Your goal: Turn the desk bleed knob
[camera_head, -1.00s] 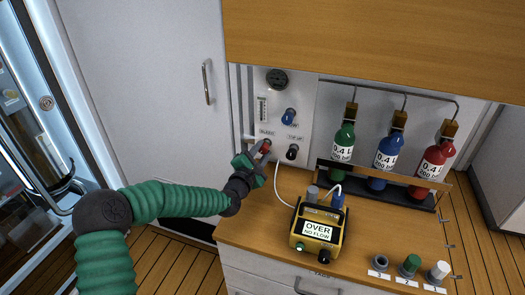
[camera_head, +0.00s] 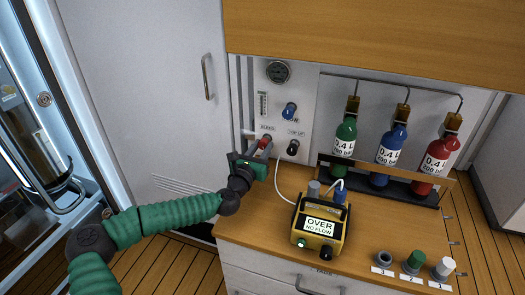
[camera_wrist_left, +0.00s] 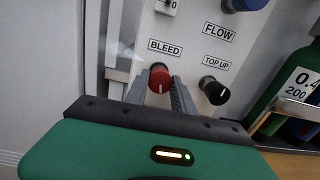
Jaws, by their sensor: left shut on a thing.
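The fill panel (camera_head: 300,78) is a pale upright board against the wall. Its red bleed knob (camera_wrist_left: 159,78), under the BLEED label, shows between the two grey fingers in the left wrist view. In the head view the red knob (camera_head: 263,143) sits at the tip of my left gripper (camera_head: 258,152). My left gripper (camera_wrist_left: 160,95) is shut on the knob, one finger on each side. The knob's lower part is hidden between the fingers. My right gripper is not in view.
A black top-up knob (camera_wrist_left: 214,90) sits close to the right, with a blue flow knob (camera_head: 290,111) above. A yellow meter (camera_head: 319,226) reading OVER, NO FLOW stands on the desk. Green, blue and red bottles (camera_head: 391,147) stand in a rack at right.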

